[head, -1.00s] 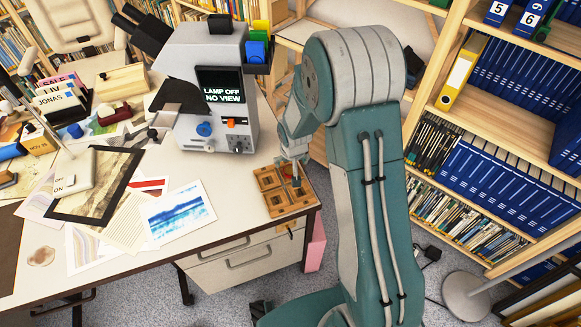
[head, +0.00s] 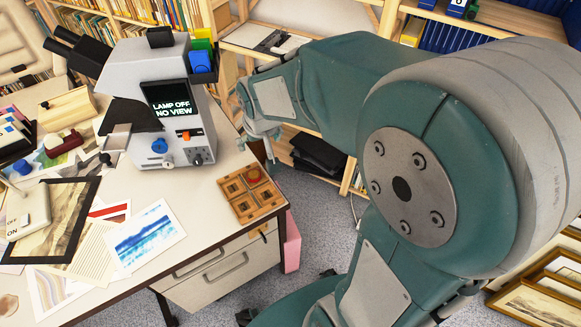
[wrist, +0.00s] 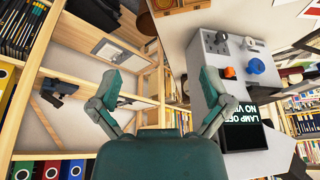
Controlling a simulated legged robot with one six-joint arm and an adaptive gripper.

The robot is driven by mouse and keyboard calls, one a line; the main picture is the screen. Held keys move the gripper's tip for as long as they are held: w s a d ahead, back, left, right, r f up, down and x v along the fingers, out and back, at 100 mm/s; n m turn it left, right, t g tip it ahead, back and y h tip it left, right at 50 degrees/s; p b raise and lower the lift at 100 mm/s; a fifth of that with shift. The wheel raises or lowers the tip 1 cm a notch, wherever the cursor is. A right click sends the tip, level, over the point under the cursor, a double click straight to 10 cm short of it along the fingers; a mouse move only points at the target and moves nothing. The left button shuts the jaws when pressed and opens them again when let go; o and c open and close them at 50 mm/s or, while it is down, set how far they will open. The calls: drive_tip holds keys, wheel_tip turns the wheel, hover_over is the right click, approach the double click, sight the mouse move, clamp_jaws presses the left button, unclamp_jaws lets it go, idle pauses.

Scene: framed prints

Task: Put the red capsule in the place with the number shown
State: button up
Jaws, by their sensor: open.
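The red capsule (head: 253,175) sits in the far right compartment of a wooden tray (head: 268,207) at the desk's right corner. The tray's other compartments look empty, and any numbers in them are too small to read. The tray's edge also shows at the top of the wrist view (wrist: 172,5). The microscope (head: 180,125) beside it has a screen (head: 170,100) reading "LAMP OFF NO VIEW". My gripper (head: 262,140) is above and behind the tray, apart from it. In the wrist view its fingers are spread with nothing between them (wrist: 162,78).
Coloured blocks (head: 202,55) sit in a dark holder on the microscope's right. Prints and papers (head: 145,235) cover the desk's left part. Wooden shelves (wrist: 60,60) stand behind my gripper. Framed pictures (head: 540,300) lean at the lower right.

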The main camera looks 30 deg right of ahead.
drive_tip(key=s+r, duration=0.5)
drive_tip(key=s, duration=0.3)
drive_tip(key=s+r+t, duration=0.1)
drive_tip(key=s+r, duration=0.3)
drive_tip(key=s, duration=0.5)
drive_tip(key=shift+s+r+n+t, duration=0.2)
drive_tip(key=shift+r+n+t, duration=0.1)
drive_tip(key=shift+r+n, duration=0.1)
